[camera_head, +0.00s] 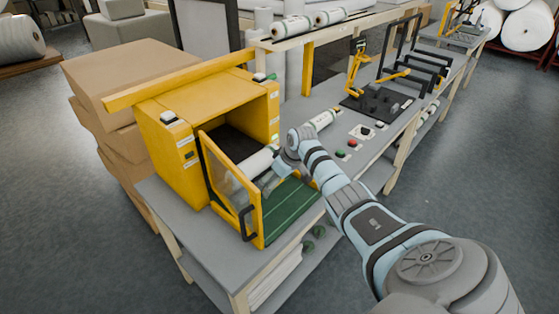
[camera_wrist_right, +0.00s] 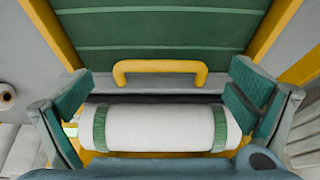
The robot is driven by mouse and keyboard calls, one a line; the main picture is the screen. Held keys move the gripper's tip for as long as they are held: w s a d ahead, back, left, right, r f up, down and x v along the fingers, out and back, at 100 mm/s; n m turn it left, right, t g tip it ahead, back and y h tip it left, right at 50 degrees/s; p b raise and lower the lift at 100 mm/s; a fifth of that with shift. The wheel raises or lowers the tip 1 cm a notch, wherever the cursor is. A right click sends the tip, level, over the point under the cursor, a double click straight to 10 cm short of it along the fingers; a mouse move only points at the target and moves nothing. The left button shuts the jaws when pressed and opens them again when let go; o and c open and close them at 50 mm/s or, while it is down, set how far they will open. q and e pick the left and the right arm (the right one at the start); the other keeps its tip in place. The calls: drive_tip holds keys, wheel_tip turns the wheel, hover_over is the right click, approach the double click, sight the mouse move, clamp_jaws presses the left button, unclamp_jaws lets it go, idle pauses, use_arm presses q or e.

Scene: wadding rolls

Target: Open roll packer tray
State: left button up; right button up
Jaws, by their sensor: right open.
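The yellow roll packer (camera_head: 185,125) stands on the grey bench, its clear-panelled, yellow-framed door (camera_head: 228,180) swung out. A green slatted tray surface (camera_head: 292,208) lies in front of its opening; it also shows in the right wrist view (camera_wrist_right: 165,28). A yellow handle (camera_wrist_right: 160,70) is at the tray's edge in that view. A white roll with green bands (camera_wrist_right: 155,128) lies below the handle, between my finger pads in the picture; contact cannot be told. My right gripper (camera_wrist_right: 167,88) is open, its fingers to either side of the handle. In the head view it (camera_head: 272,180) is partly hidden near the door.
Brown boxes (camera_head: 135,75) are stacked left of the packer. Another roll (camera_head: 322,119) and push buttons (camera_head: 350,146) are on the bench beyond my right arm. A black fixture (camera_head: 375,103) stands further back. Open floor lies at the lower left.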

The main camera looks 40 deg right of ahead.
drive_tip(key=v, duration=1.1)
drive_tip(key=shift+r, duration=0.4)
drive_tip(key=shift+a, duration=0.1)
drive_tip(key=shift+s, duration=0.15)
